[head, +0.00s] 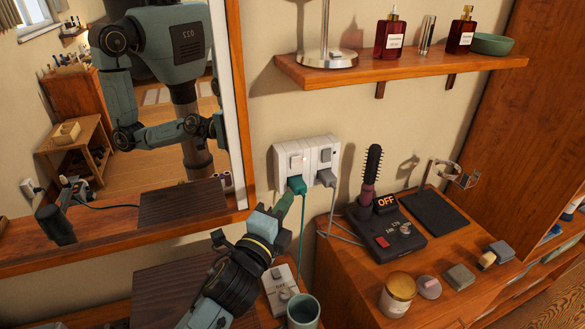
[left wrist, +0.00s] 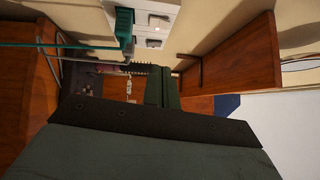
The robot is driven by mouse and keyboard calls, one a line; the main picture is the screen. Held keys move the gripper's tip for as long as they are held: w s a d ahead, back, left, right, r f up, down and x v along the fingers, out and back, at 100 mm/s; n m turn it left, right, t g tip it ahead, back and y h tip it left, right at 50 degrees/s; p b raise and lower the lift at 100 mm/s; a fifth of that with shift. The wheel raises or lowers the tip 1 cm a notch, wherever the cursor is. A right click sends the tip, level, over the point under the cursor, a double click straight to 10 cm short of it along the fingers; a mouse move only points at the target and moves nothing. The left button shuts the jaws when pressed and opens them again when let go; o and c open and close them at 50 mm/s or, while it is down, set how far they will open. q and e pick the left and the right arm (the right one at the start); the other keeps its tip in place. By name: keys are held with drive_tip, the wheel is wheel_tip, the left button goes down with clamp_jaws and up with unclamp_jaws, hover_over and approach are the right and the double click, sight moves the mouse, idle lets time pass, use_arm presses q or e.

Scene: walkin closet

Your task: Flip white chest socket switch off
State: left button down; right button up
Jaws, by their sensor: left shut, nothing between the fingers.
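A white double wall socket (head: 307,157) sits on the wall above the chest (head: 362,268). Its left half has a rocker switch (head: 297,161) above a green plug (head: 297,185); its right half has a switch (head: 325,155) above a grey plug (head: 327,178). Whether the switches are on or off is too small to tell. My left gripper (head: 284,204) is shut and empty, its tips just below and left of the green plug; contact is unclear. In the left wrist view, the socket (left wrist: 157,18) and green plug (left wrist: 124,27) show above the fingers (left wrist: 161,88). My right gripper is not in view.
A black device (head: 385,236) reading OFF, a round brush (head: 371,170) and a candle jar (head: 397,294) stand on the chest. A shelf (head: 400,72) with bottles hangs above. A mirror (head: 238,100) is at left. A cup (head: 303,311) and white box (head: 281,288) sit below my gripper.

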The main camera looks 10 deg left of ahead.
use_arm(q)
approach(299, 158)
drive_tip(key=w+d, duration=0.3)
drive_tip(key=shift+w+a+p, duration=0.4)
drive_tip(key=shift+w+a, duration=0.05)
drive_tip(key=shift+w, duration=0.25)
drive_tip(key=shift+w+a+p, duration=0.35)
drive_tip(key=shift+w+a, duration=0.05)
drive_tip(key=shift+w, duration=0.3)
drive_tip(key=shift+a+r, duration=0.1)
drive_tip(key=shift+w+r, duration=0.1)
drive_tip(key=shift+w, duration=0.05)
